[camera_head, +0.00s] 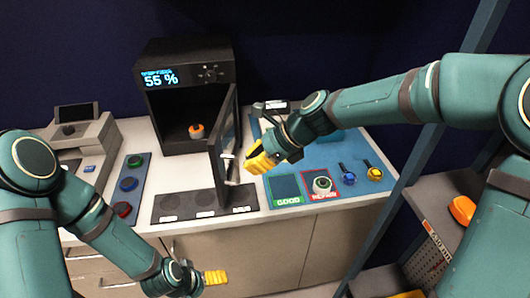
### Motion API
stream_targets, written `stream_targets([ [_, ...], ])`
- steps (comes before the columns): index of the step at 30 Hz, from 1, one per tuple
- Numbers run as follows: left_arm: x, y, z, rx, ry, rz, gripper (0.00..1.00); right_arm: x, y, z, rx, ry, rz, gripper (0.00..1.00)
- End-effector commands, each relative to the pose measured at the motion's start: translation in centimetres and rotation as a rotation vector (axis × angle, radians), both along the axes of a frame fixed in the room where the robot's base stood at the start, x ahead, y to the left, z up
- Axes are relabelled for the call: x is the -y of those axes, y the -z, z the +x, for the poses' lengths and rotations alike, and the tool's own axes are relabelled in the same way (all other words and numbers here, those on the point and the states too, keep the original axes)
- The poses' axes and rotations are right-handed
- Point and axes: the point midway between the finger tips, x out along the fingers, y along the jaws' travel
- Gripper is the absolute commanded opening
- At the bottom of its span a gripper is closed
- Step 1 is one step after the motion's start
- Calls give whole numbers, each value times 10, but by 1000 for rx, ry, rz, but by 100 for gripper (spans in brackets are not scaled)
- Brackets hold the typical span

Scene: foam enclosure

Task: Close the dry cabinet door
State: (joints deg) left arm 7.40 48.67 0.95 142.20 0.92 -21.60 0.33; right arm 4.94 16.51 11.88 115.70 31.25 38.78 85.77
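The dry cabinet (188,90) is a black box at the back of the counter, with a lit "55 %" display. Its door (222,150) stands open, swung out toward me from the cabinet's right side, with a pale handle on its right face. An orange and white item (196,131) sits inside. My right gripper (256,161), with yellow fingers, is just right of the door near the handle. I cannot tell whether it touches the door or how far its fingers are apart. My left gripper (216,278) is low in front of the counter, away from the cabinet; its finger opening is unclear.
A dark mat with round spots (180,205) lies below the door. Green and red trays (288,190) sit right of it, with a round item in the red one. Blue and yellow tools (372,170) lie further right. A button panel (128,185) and a grey machine (80,140) stand left.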

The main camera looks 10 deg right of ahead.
Motion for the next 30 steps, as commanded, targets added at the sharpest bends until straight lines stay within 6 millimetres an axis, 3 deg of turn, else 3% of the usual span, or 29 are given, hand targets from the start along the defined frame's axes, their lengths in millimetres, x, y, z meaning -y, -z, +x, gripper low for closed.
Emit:
stream_targets([
  [5, 0, 7, 0, -1, 1, 1, 92, -24, 27, 5, -4, -4, 0, 0],
  [12, 0, 4, 0, 0, 0, 1, 92, -53, 22, 14, 1, -2, 0, 0],
  [30, 0, 2, 0, 0, 0, 0, 92, -63, 21, 16, 0, 7, -1, 0],
])
